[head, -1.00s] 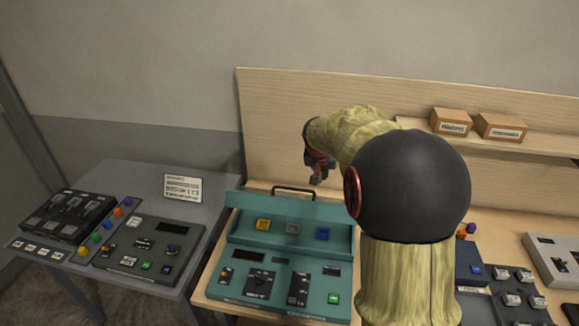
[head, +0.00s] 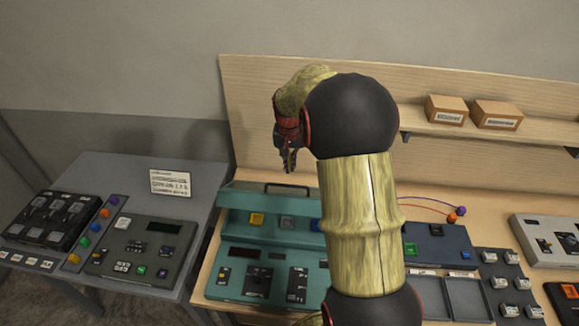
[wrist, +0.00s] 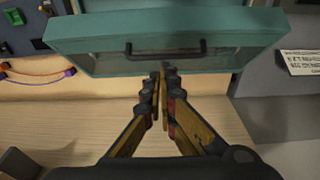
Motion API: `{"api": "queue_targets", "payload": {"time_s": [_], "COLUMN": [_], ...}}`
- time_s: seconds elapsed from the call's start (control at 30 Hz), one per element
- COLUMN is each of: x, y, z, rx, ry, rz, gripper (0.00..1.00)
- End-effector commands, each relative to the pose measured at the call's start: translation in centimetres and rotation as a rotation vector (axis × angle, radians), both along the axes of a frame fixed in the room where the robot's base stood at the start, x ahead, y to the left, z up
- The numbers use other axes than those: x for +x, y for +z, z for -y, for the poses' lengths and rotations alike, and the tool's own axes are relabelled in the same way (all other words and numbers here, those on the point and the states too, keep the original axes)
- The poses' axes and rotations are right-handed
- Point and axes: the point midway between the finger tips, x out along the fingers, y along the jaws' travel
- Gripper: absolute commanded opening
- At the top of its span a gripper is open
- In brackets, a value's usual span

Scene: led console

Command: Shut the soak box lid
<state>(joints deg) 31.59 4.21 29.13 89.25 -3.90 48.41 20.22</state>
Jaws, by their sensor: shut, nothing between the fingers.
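The teal console box (head: 228,290), the likeliest soak box, stands on the wooden bench. Its raised rear part (head: 232,197) looks like the lid, standing up; its exact angle is unclear. A black bar handle (head: 290,187) is at its rear top edge. In the wrist view the teal panel (wrist: 230,58) and the handle (wrist: 165,54) lie just beyond the fingertips. My gripper (head: 289,162) points down above and behind the box. In the wrist view my gripper (wrist: 164,72) is shut and empty; whether it touches the handle cannot be told. My arm hides the box's right side.
A grey side table (head: 120,170) with panels and a label card (head: 171,183) is at left. A wooden backboard (head: 240,110) rises behind, with two cartons on its shelf (head: 430,125). A dark blue unit (head: 455,245) and other panels stand at right.

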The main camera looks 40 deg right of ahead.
Motion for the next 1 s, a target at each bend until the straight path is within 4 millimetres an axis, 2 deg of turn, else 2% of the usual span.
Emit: {"api": "queue_targets", "payload": {"time_s": [0.37,0.5,0.7,1.0], "x": [0.7,0.0,-0.6,-0.7], "y": [-7.2,-8.8,-10.3,-10.6], "z": [1.0,0.1,-0.6,-0.7], "rx": [0.001,-0.001,-0.002,-0.002], "ry": [-0.001,0.000,0.000,-0.001], "rz": [-0.002,-0.001,0.001,0.002], "gripper": [0.00,0.00,0.00,0.00]}}
